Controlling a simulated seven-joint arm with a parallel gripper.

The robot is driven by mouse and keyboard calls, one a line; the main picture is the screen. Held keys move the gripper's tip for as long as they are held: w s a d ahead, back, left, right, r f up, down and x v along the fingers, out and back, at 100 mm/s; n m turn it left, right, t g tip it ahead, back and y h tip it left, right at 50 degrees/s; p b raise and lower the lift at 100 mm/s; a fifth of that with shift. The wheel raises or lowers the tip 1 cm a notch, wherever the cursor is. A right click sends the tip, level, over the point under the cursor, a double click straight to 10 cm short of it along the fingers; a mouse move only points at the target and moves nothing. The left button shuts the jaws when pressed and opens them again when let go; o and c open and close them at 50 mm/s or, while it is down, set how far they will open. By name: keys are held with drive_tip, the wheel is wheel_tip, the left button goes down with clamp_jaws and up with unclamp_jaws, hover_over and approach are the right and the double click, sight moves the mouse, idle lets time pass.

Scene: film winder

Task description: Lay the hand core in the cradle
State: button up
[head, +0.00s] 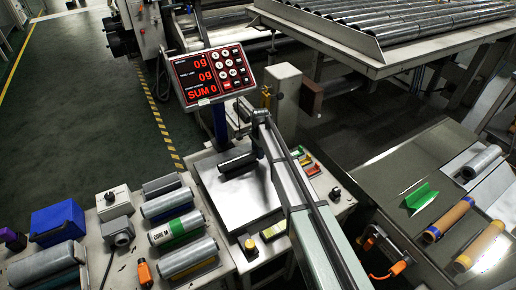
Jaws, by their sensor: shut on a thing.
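My arm reaches in from the bottom and ends over the steel scale plate (240,205). My gripper (258,152) is small and dark here, and its fingers cannot be made out clearly. It is shut on a dark cylinder (236,164), which lies roughly level over the back of the plate. Whether this is the hand core, and whether it touches the plate, I cannot tell. A green angled piece (420,198), perhaps the cradle, sits empty on the right-hand table, well apart from my gripper.
A red-digit display (210,75) stands on a post behind the plate, showing 0g, 0g and SUM 0. Several film rolls, one labelled CORE M (175,229), lie left of the plate. A blue box (58,222) is far left. A roller conveyor (390,30) is at the back.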

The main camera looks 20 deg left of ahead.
idle(0.3)
drive_tip(key=o, duration=1.3)
drive_tip(key=shift+c, duration=0.2)
wheel_tip(320, 180, up, 14)
drive_tip(key=shift+s+d+f, duration=0.2)
drive_tip(key=shift+s+d, duration=0.2)
drive_tip(key=shift+s, duration=0.05)
drive_tip(key=s+d+f+n, duration=0.1)
drive_tip(key=s+d+f, duration=0.2)
drive_tip(key=d, duration=0.4)
drive_tip(key=s+d+f+n, duration=0.2)
drive_tip(key=s+d+f, duration=0.15)
drive_tip(key=d, duration=0.35)
drive_tip(key=s+d+f+n, duration=0.15)
drive_tip(key=d+f, duration=0.25)
drive_tip(key=d, duration=0.4)
drive_tip(key=s+d+f+n, duration=0.2)
drive_tip(key=s+d+f, duration=0.2)
drive_tip(key=s+d, duration=0.5)
drive_tip(key=s+d+f+n, duration=0.3)
drive_tip(key=s+d, duration=0.6)
drive_tip(key=s+f+g, duration=0.3)
drive_tip(key=s+f, duration=0.7)
drive_tip(key=s, duration=0.4)
drive_tip(key=s+f+g, duration=0.4)
drive_tip(key=s+f, duration=0.6)
drive_tip(key=s, duration=0.4)
drive_tip(key=shift+s+f+h, duration=0.15)
drive_tip(key=shift+s+h, duration=0.25)
